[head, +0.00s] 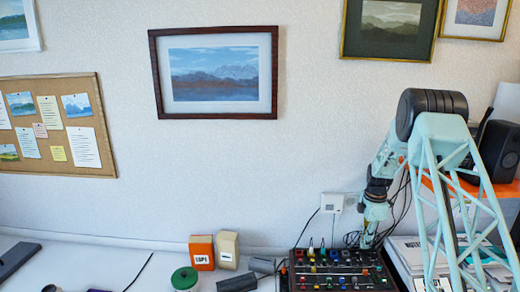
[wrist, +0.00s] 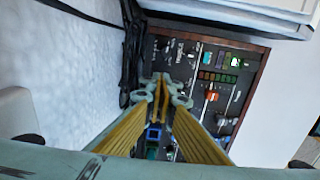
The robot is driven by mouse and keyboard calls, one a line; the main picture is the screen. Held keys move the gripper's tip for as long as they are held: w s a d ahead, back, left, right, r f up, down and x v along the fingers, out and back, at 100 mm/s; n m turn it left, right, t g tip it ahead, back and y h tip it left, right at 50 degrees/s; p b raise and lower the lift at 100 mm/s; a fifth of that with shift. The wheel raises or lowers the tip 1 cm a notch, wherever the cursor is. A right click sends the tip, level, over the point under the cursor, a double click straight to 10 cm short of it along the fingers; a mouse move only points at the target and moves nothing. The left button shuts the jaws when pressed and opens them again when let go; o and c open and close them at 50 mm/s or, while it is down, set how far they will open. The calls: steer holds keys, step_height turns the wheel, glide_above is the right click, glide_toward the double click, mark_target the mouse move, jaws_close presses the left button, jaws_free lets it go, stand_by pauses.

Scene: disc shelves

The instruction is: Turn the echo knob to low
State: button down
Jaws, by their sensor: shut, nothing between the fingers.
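A dark control panel (head: 338,281) with several coloured knobs and switches lies on the desk in the head view. It also fills the middle of the wrist view (wrist: 192,62), with a wooden rim at its side. A red-orange knob (wrist: 212,97) and a blue-rimmed control (wrist: 153,134) show there. The labels are too small to read, so I cannot tell which knob is echo. My gripper (wrist: 160,80) points at the panel with its yellow fingers together and nothing between them. In the head view it (head: 367,243) is at the panel's back right; I cannot tell whether it touches.
Black cables (wrist: 131,55) run along the wall beside the panel. A white wall box (head: 332,203) is behind it. An orange box (head: 202,253), a cream box (head: 228,250) and a green-lidded tin (head: 185,279) stand left. Papers (head: 410,250) and a black speaker (head: 500,150) are right.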

mark_target(358, 255)
steer(key=shift+f+b, duration=0.6)
steer(key=shift+f, duration=0.9)
steer(key=shift+f, duration=0.1)
